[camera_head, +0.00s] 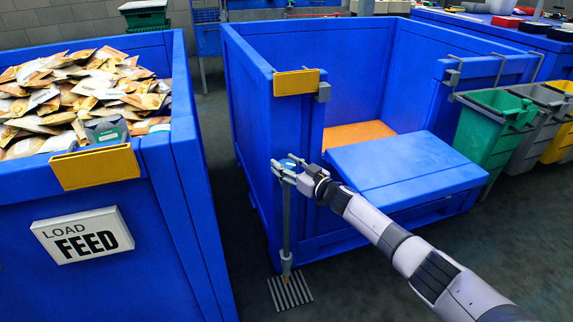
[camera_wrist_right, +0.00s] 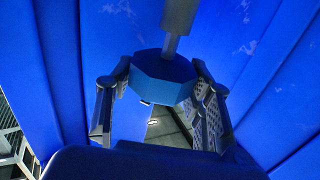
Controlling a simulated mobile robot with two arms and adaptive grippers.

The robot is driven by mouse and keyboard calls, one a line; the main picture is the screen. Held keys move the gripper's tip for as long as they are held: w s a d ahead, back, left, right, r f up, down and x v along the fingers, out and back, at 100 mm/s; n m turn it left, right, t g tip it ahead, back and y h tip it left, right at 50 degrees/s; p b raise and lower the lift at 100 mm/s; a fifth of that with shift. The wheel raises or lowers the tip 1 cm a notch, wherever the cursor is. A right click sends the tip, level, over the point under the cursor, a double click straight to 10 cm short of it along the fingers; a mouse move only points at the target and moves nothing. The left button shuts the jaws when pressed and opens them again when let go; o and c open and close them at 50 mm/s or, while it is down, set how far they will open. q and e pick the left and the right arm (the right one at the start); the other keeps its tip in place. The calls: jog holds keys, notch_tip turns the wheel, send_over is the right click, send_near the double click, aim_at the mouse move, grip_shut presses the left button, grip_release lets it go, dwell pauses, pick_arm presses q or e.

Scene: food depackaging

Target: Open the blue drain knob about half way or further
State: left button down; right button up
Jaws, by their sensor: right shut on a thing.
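The blue drain knob (camera_wrist_right: 163,78) is a faceted blue piece on a grey stem, in the middle of the right wrist view. My right gripper (camera_wrist_right: 162,95) has one finger on each side of it and is shut on it. In the head view the right gripper (camera_head: 291,171) is at the left front corner of the open blue bin (camera_head: 296,225). Only a little of the knob (camera_head: 287,163) shows there, the rest being hidden by the gripper. A grey vertical pipe (camera_head: 286,225) runs down below it to a floor grate (camera_head: 289,291). My left gripper is out of view.
A blue bin (camera_head: 185,190) labelled LOAD FEED, full of packets (camera_head: 75,95), stands at the left. The open bin's front flap (camera_head: 405,165) is folded down. Green (camera_head: 490,130), grey and yellow bins stand at the right. A narrow floor gap separates the two blue bins.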

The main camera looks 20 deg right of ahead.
jog(key=shift+d, duration=0.1)
jog(key=o, duration=1.2)
notch_tip(320, 180, up, 10)
jog(key=shift+f, duration=0.1)
